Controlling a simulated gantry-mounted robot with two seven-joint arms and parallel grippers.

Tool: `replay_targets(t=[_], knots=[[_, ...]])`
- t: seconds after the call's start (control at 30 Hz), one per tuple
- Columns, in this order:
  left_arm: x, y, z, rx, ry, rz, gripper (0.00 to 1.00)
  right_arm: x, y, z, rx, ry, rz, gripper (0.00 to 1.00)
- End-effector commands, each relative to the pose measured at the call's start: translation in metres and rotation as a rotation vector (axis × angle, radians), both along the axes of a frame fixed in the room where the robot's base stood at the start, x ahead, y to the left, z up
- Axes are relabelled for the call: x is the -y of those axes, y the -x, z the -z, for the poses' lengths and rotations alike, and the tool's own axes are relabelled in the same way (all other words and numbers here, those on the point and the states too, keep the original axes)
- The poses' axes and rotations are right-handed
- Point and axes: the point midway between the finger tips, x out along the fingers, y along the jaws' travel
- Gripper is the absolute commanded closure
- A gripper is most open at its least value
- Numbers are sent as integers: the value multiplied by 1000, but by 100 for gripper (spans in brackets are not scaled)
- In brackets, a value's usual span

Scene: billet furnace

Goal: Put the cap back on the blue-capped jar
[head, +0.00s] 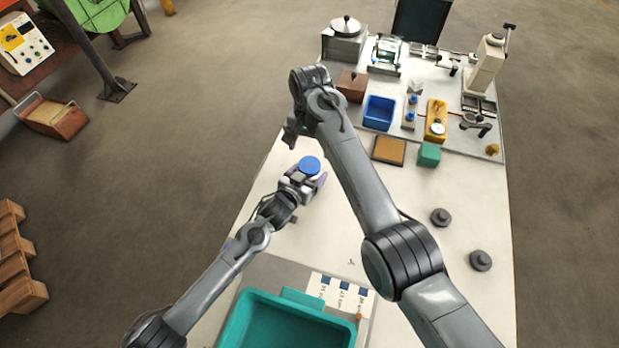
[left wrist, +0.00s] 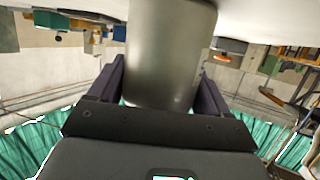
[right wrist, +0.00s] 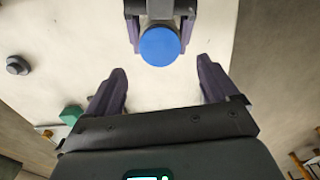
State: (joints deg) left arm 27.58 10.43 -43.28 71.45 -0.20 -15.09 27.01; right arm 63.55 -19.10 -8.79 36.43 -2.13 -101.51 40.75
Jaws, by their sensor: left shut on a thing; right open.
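The jar shows as a grey cylinder (left wrist: 170,55) in the left wrist view, between the fingers of my left gripper (left wrist: 165,85). A round blue cap (head: 310,165) tops it in the head view. The cap also shows from above in the right wrist view (right wrist: 160,46), where it hides the jar body. I cannot tell how firmly the cap sits. My left gripper (head: 306,180) is shut on the jar over the white table. My right gripper (right wrist: 160,88) is open and empty, its fingertips apart from the cap. In the head view my right gripper (head: 292,136) is just behind the jar.
A teal bin (head: 238,325) and label cards (head: 340,293) are at the table's front. Two dark round pieces (head: 440,217) (head: 480,260) lie at the right. A brown tray (head: 388,150), green block (head: 429,154) and blue bin (head: 379,112) stand behind. The middle table is clear.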

Motion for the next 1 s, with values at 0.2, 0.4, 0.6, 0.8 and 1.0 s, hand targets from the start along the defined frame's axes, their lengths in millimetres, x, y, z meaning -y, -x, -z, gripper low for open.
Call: replay_targets(t=[0.2,0.4,0.6,0.8,1.0], knots=[[0,0,0,-1,0,0,100,1,1,29,-3,1,2,13],[0,0,0,-1,0,0,100,0,0,54,-3,1,1,13],[0,0,1,-1,0,0,100,0,0,68,-1,1,0,13],[0,0,1,-1,0,0,100,0,0,71,0,0,1,13],[0,0,1,-1,0,0,100,0,0,71,0,0,1,16]])
